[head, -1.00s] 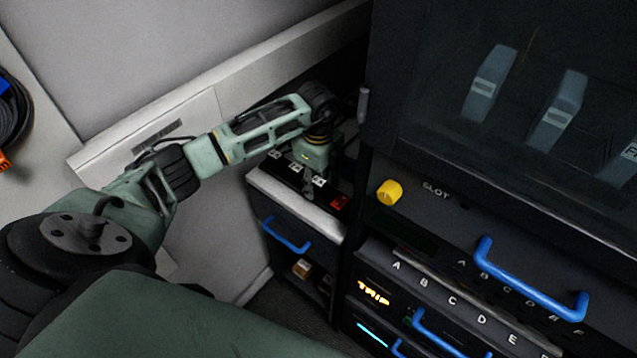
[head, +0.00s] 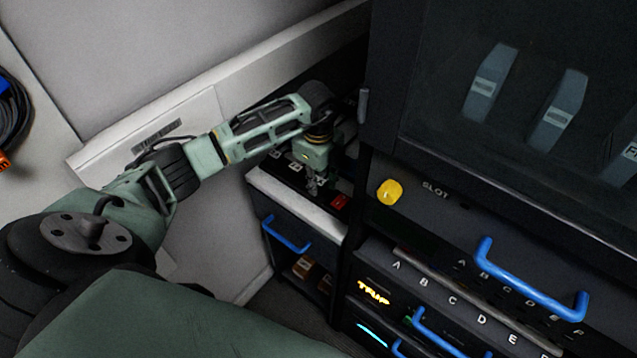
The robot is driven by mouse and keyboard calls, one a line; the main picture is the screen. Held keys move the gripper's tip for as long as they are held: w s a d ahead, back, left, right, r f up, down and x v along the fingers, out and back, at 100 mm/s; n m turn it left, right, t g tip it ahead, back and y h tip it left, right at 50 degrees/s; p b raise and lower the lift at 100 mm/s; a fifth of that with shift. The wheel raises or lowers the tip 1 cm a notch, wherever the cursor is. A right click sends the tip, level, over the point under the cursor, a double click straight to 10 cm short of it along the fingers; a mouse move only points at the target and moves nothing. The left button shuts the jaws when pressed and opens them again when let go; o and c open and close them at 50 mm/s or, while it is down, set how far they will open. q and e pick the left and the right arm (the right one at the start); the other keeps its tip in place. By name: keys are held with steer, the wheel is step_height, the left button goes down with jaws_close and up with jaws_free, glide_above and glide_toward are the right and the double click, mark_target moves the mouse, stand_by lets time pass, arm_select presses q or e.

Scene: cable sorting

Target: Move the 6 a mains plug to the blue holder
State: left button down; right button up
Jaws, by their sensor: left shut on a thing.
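My left gripper (head: 314,184) points down over the dark top of the low cabinet at the wall. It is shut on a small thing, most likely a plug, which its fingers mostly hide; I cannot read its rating. Two pale-labelled pieces, likely plugs, lie in the row to its left, the nearer one (head: 295,168) close to the fingers. A red piece (head: 339,202) sits just to the right of the fingers. I cannot make out a blue holder. My right gripper is out of view.
The low cabinet has a pale front edge (head: 303,207) and a blue handle (head: 286,236). The dark rack, with a yellow knob (head: 389,192) and a blue drawer handle (head: 530,283), stands close on the right. A coiled cable (head: 14,110) is at far left.

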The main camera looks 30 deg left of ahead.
mark_target(319, 180)
arm_select(q)
step_height(319, 180, up, 9)
steer(key=shift+r+b, duration=0.2)
steer(key=shift+b, duration=0.7)
steer(key=shift+r+p, duration=1.45)
steer(key=shift+r, duration=0.65)
